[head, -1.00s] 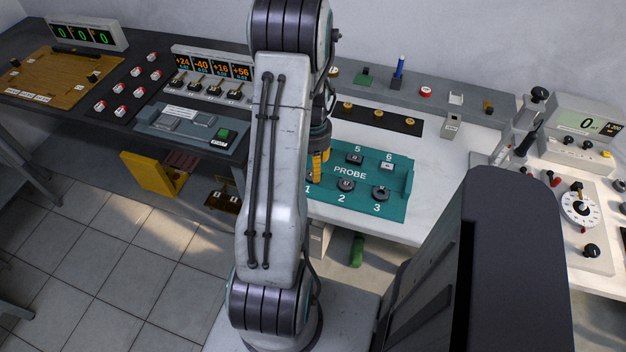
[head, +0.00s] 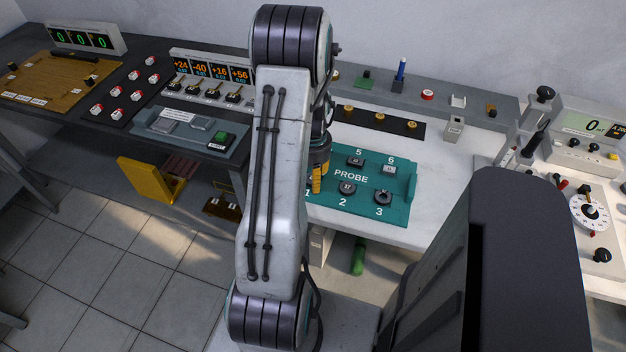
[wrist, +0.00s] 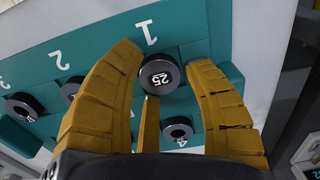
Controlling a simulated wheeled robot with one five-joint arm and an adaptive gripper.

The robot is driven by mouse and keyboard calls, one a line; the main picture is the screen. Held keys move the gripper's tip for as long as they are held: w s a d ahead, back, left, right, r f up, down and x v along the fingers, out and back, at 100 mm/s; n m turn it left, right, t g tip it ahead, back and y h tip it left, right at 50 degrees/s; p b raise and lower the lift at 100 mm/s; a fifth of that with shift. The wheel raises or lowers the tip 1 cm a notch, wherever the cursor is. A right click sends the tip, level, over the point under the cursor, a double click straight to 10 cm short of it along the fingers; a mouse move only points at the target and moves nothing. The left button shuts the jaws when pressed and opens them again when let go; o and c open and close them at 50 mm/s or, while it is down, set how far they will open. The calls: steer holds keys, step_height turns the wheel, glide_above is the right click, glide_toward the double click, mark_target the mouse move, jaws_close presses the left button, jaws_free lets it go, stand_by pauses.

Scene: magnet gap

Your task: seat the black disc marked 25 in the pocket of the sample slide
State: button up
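The black disc marked 25 (wrist: 160,76) sits on the teal PROBE tray (wrist: 105,40) beside the number 1 in the wrist view. My gripper (wrist: 165,57) is open, with its yellow fingers spread on either side of the disc and a gap showing to the right finger. A further finger shows below the disc. In the head view my gripper (head: 320,178) is low over the tray's left end. There the disc is mostly hidden by my gripper and arm. I cannot make out the sample slide or its pocket in either view.
Other pieces stand on the tray close by, such as the disc at number 2 (head: 347,187) and the one at number 3 (head: 383,197). A black strip with brass knobs (head: 380,121) lies behind. A dial panel (head: 590,212) is at the right.

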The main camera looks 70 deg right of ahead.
steer(key=c, duration=0.8)
steer(key=shift+o, duration=0.2)
steer(key=shift+r+p, duration=1.7)
steer(key=shift+r, duration=0.85)
